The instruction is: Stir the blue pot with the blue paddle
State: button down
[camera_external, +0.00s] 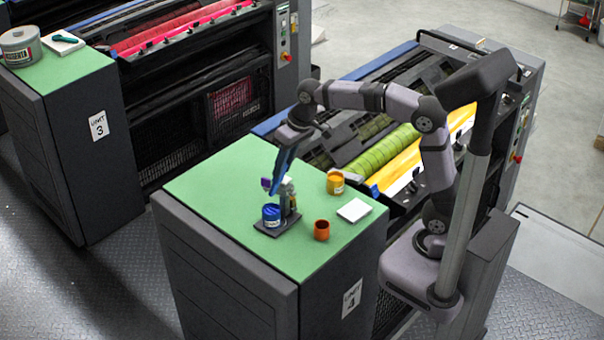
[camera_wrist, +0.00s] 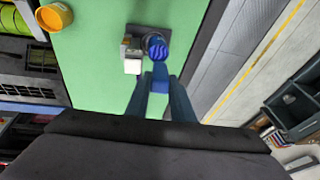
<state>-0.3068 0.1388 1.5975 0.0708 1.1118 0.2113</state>
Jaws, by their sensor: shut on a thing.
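The blue pot (camera_external: 271,212) stands on a small dark stand at the front of the green top, and it also shows in the wrist view (camera_wrist: 155,45), with streaky blue inside its round rim. My gripper (camera_external: 275,188) points down just above the pot, and its two blue-grey fingers (camera_wrist: 160,88) show in the wrist view. It is shut on the blue paddle (camera_wrist: 160,76), whose blue block shows between the fingertips, next to the pot's near rim. The paddle's lower end is hidden, so I cannot tell whether it is in the pot.
A grey post with a pale block (camera_wrist: 132,66) rises from the stand beside the pot. A yellow pot (camera_external: 335,183), an orange-brown cup (camera_external: 321,230) and a white pad (camera_external: 354,210) stand to the right. The green top's left side is clear. Press rollers (camera_external: 385,160) lie behind.

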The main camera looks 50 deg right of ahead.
aim_at(283, 177)
notch_tip(283, 177, down, 4)
jog(key=b, duration=0.3)
jog(key=shift+f, duration=0.1)
jog(key=shift+b+x, duration=1.15)
jog(key=shift+x, duration=0.7)
jog(key=shift+s+d, duration=0.1)
jog(key=shift+d, duration=0.1)
